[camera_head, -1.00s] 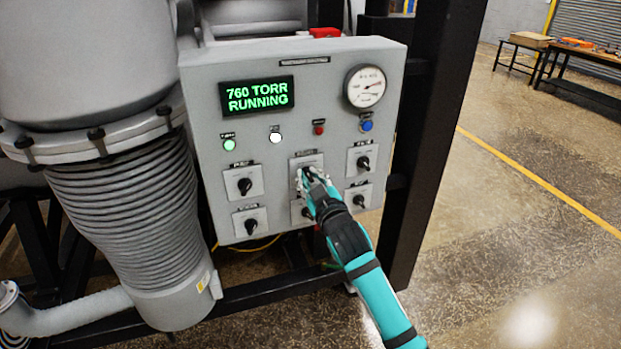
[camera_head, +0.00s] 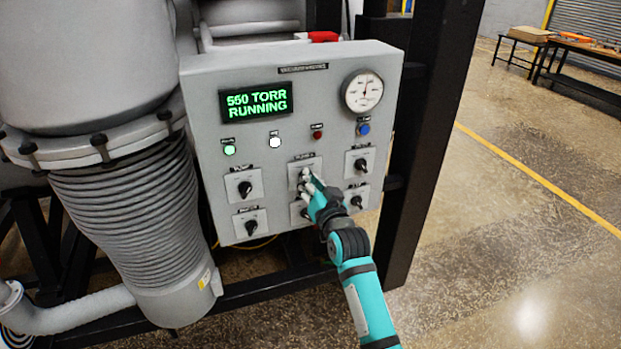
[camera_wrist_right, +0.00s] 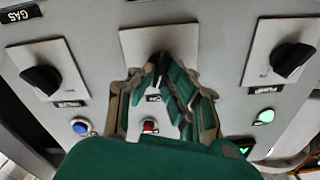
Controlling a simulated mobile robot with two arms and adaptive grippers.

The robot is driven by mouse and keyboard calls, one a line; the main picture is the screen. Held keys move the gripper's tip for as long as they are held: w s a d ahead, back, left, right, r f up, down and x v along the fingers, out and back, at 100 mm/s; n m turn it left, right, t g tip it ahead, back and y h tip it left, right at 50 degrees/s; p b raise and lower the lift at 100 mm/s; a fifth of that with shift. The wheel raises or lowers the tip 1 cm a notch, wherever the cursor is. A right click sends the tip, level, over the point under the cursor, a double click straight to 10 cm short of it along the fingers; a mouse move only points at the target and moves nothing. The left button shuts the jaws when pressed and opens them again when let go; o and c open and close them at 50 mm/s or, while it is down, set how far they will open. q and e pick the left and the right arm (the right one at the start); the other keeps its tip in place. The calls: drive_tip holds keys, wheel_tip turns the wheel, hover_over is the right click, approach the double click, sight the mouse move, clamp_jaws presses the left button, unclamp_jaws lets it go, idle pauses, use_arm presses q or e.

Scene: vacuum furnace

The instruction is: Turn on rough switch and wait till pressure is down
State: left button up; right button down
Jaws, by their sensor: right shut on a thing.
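The grey control panel (camera_head: 290,195) fills the middle of the head view. Its green display (camera_head: 256,101) reads 550 TORR RUNNING. My right gripper (camera_head: 310,184) is at the upper middle switch of the panel. In the wrist view my right gripper (camera_wrist_right: 152,84) is shut on that switch's black knob (camera_wrist_right: 157,66), which stands between the fingers. The switch plate (camera_head: 304,164) is partly hidden by the gripper, and its label is too small to read. The round pressure gauge (camera_head: 363,91) sits at the upper right of the panel. My left gripper is not in view.
Other black knobs surround the gripped switch, including one at the upper left (camera_head: 244,188) and one at the upper right (camera_head: 361,164). A green lamp (camera_head: 229,150) and a white lamp (camera_head: 274,142) are lit. A black frame post (camera_head: 440,130) stands close on the right, with open floor beyond.

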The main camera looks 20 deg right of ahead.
drive_tip(key=shift+m, duration=0.7)
drive_tip(key=c, duration=1.4)
unclamp_jaws()
drive_tip(key=s, duration=1.2)
drive_tip(key=shift+d, duration=0.25)
